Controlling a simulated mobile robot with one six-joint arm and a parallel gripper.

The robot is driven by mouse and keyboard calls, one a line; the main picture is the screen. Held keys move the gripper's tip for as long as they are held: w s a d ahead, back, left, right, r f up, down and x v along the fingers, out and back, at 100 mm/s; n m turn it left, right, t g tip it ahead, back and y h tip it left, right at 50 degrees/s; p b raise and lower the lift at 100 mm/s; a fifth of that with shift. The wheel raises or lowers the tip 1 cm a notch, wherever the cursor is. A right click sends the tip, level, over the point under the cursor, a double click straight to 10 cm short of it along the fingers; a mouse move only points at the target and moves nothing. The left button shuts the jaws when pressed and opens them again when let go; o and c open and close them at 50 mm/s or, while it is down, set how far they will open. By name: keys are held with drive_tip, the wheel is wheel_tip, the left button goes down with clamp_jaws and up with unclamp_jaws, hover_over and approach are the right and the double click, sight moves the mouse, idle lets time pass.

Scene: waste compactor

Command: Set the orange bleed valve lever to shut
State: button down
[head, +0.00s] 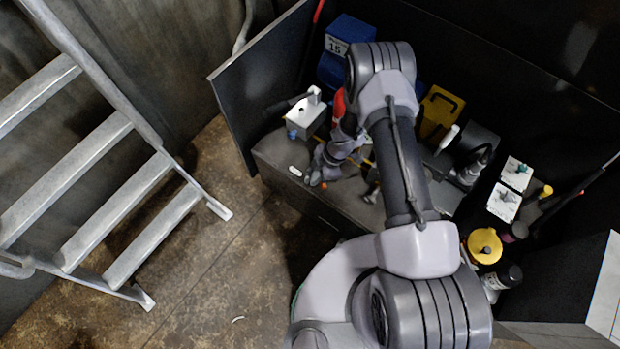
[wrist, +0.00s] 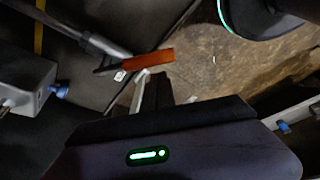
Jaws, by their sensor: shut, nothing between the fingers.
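The bleed valve lever has an orange sleeve (wrist: 148,56) on a dark stem in the wrist view. The stem runs left toward a grey pipe. In the head view only a small orange tip (head: 324,185) shows beside my gripper; the rest of the lever is hidden there. My gripper (head: 314,180) is shut and empty, low at the front of the dark bench. In the wrist view its fingers (wrist: 163,88) are close to the orange sleeve. I cannot tell whether they touch it.
A grey box (head: 306,118) with a blue fitting stands left of my wrist. A yellow block (head: 438,112), white-topped boxes (head: 504,202) and a yellow-capped container (head: 485,246) stand to the right. A metal ladder (head: 110,150) is at left. Floor between ladder and bench is clear.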

drive_tip(key=shift+w+d, duration=0.1)
drive_tip(key=shift+d, duration=0.3)
drive_tip(key=shift+w+d+p, duration=0.2)
drive_tip(key=shift+d+p, duration=0.3)
drive_tip(key=shift+d, duration=0.6)
drive_tip(key=shift+w+d, duration=0.1)
drive_tip(key=shift+d, duration=0.15)
